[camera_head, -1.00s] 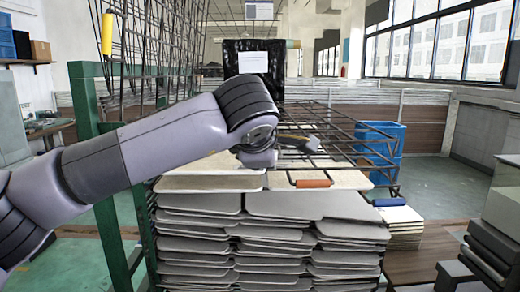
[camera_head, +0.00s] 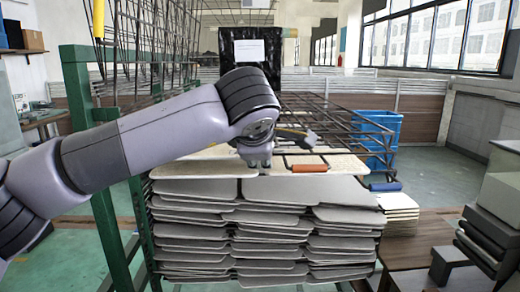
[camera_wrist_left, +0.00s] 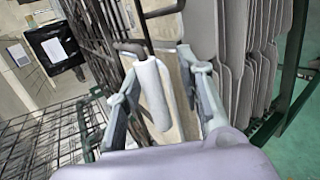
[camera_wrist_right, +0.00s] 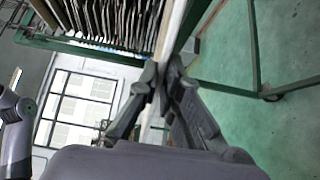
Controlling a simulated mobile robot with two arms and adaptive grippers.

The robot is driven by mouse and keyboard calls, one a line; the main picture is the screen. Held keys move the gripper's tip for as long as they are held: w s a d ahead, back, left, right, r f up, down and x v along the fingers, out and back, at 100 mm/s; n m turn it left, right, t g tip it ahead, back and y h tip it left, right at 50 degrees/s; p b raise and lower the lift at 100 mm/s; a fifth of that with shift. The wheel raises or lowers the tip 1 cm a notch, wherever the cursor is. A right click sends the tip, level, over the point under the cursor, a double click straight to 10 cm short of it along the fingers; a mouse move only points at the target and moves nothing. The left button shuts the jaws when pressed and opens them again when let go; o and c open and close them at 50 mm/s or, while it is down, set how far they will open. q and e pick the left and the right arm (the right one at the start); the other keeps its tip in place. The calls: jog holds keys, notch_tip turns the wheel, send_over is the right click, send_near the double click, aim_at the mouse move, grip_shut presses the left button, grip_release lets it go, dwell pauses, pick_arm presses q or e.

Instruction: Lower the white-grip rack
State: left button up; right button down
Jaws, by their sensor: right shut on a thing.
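The white grip (camera_wrist_left: 152,92) is a white sleeve on a dark wire rack handle in the left wrist view. My left gripper (camera_wrist_left: 163,88) is open, with one finger on each side of the white grip; the grip lies closer to the left finger. In the head view my left gripper (camera_head: 255,157) points down above the panel stack and hides the grip. Dark rack bars (camera_head: 320,115) stretch back nearly flat behind it. My right gripper (camera_wrist_right: 163,80) is shut on a thin pale strip (camera_wrist_right: 173,35) in the right wrist view; what it belongs to is unclear.
An orange grip (camera_head: 309,168) and a blue grip (camera_head: 385,187) sit to the right. A yellow grip (camera_head: 98,18) hangs on upright racks at left. Stacked grey panels (camera_head: 300,190) fill the middle, beside a green frame (camera_head: 76,90). A blue crate (camera_head: 378,130) stands behind.

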pick_arm(q)
jog(key=shift+r, duration=0.2)
jog(key=shift+s+r, duration=0.15)
jog(key=shift+s, duration=0.1)
jog(key=v, duration=1.1)
jog(key=shift+s, duration=0.15)
dwell(0.3)
